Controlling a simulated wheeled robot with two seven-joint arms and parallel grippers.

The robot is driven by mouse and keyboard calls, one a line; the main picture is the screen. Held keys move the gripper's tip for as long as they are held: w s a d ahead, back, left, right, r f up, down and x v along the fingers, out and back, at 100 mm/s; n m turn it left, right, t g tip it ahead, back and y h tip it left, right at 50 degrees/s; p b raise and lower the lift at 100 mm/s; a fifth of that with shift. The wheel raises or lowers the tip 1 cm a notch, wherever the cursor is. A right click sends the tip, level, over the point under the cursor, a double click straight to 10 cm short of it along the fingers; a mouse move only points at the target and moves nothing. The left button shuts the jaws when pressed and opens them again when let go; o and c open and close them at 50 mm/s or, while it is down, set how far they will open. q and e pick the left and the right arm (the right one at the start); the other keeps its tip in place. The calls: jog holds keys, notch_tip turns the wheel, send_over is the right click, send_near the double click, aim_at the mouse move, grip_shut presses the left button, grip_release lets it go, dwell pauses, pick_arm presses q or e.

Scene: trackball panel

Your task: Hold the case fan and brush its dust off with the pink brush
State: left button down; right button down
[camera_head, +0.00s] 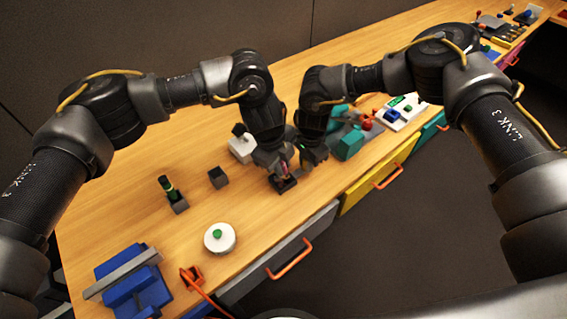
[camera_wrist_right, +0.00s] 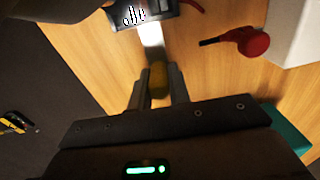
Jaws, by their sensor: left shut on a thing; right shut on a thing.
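The case fan (camera_head: 285,185) is a small dark square block low over the wooden table, below my two grippers. My left gripper (camera_head: 276,171) is shut on it, though the contact is mostly hidden by the hand. In the right wrist view, a dark piece with white marks (camera_wrist_right: 140,13) at the top edge appears to be the fan. My right gripper (camera_wrist_right: 157,88) is shut on a brush (camera_wrist_right: 158,78) with a yellowish handle and pale front part that reaches up to that dark piece. No pink shows clearly on it. I cannot tell whether its tip touches.
A white round piece with a green button (camera_head: 219,239), a dark block (camera_head: 218,177) and a black-green item in a holder (camera_head: 170,190) stand left. A blue fixture (camera_head: 130,289) is front left. A teal block (camera_head: 350,144) is close right. Bare wood lies front centre.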

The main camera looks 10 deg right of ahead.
pick_arm(q)
jog(key=shift+n+t, duration=0.3)
jog(key=shift+n, duration=0.1)
jog(key=w+a, duration=0.2)
jog(key=a, duration=0.1)
jog(key=shift+w+a, duration=0.2)
jog(key=shift+w, duration=0.15)
jog(key=shift+s+a, duration=0.2)
jog(key=shift+a, duration=0.5)
jog(key=shift+s+d, duration=0.1)
jog(key=shift+d, duration=0.1)
jog(key=shift+s+d, duration=1.8)
jog(key=shift+s, duration=0.15)
jog(key=shift+s+d+f, duration=0.1)
jog(key=shift+s, duration=0.25)
